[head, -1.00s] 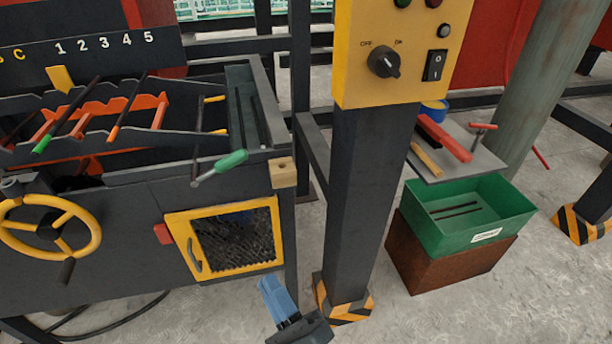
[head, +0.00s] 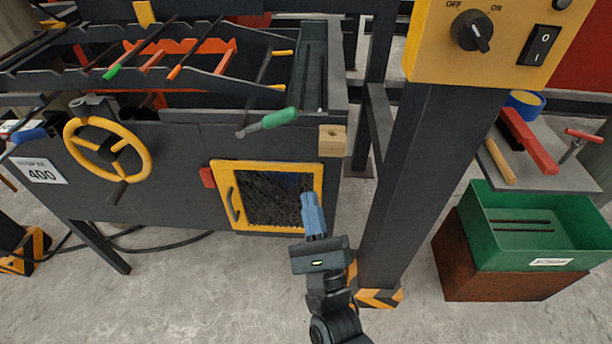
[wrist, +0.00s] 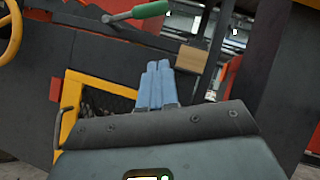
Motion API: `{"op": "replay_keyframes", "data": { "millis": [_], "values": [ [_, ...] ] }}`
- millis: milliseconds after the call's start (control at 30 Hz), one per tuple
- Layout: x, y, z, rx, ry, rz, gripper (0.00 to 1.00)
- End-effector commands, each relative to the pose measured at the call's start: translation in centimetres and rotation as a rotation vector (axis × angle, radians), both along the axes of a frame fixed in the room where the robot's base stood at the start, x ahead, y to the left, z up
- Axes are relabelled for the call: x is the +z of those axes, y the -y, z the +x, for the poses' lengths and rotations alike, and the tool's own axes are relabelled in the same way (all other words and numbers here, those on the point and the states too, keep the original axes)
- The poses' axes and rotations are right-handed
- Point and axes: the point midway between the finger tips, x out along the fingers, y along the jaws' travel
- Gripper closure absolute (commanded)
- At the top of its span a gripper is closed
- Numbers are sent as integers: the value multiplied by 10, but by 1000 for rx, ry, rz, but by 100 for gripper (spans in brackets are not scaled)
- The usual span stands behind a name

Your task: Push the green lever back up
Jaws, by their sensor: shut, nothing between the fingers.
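The green lever (head: 273,119) is a dark rod with a green grip on the machine's front, above the yellow-framed mesh door. It slopes, with the grip end a little higher to the right. It also shows at the top of the wrist view (wrist: 150,10). My gripper (head: 309,196), with blue fingers, is shut and empty. It is below and to the right of the lever, apart from it, in front of the mesh door. In the wrist view the blue fingers (wrist: 158,70) are together, pointing up below the lever grip.
A wooden block (head: 332,140) sits right of the lever. A dark post (head: 425,180) with a yellow switch box (head: 490,60) stands to the right. A yellow handwheel (head: 148,160) is at left. A green bin (head: 480,250) is at right. The floor in front is clear.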

Motion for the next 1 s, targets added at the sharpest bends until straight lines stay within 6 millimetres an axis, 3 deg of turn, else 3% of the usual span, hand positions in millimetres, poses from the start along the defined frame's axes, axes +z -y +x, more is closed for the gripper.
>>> {"op": "replay_keyframes", "data": {
  "millis": [467,700,1000],
  "values": [
    [49,-19,76,-1,3,0,100],
    [76,-32,81,1,1,1,100],
    [81,-34,83,-1,0,-1,100]
  ]
}}
